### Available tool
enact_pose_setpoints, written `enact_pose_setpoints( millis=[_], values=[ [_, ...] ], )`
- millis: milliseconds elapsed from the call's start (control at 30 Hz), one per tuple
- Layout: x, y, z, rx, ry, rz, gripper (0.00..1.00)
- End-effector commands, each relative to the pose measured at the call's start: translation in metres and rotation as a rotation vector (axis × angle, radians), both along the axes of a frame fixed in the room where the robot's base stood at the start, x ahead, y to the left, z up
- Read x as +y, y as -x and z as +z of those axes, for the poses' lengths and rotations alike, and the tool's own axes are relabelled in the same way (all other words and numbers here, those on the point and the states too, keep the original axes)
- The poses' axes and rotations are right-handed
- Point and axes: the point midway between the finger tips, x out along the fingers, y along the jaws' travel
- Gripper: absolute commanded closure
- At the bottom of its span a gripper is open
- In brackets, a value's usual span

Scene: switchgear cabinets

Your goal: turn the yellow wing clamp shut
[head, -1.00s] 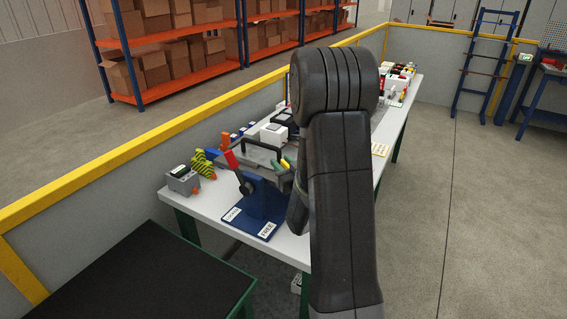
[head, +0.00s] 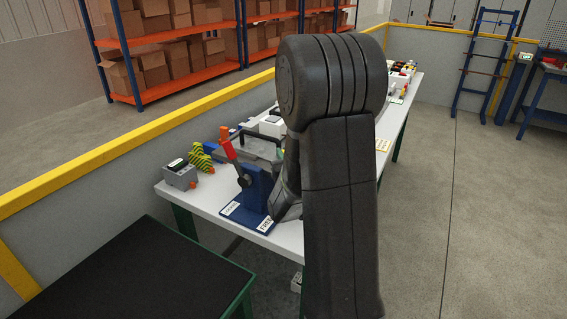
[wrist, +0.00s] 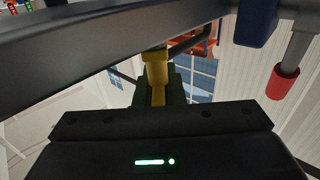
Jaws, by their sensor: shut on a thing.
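In the wrist view, my gripper (wrist: 157,88) is shut on a yellow part (wrist: 155,68), which I take to be the wing clamp. Only a short length of the yellow part shows between the dark fingers. Its angle is hard to tell. A grey bar crosses close in front of the camera. In the head view my own arm hides the gripper and the yellow clamp. The blue stand (head: 257,192) with two white labels on its base is just left of my arm.
In the head view, a grey box (head: 180,175) and a yellow-and-black striped part (head: 201,158) lie on the white table (head: 205,196), left of the stand. A black-topped table (head: 150,270) stands at the front left. Open floor lies to the right.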

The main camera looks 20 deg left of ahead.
Motion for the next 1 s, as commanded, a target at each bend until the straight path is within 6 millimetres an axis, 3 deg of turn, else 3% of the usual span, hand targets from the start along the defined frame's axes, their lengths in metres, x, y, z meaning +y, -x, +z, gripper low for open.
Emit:
enact_pose_setpoints(
  millis=[1000],
  values=[
    [-0.010,-0.005,0.003,-0.001,0.000,-0.711,1.00]
  ],
)
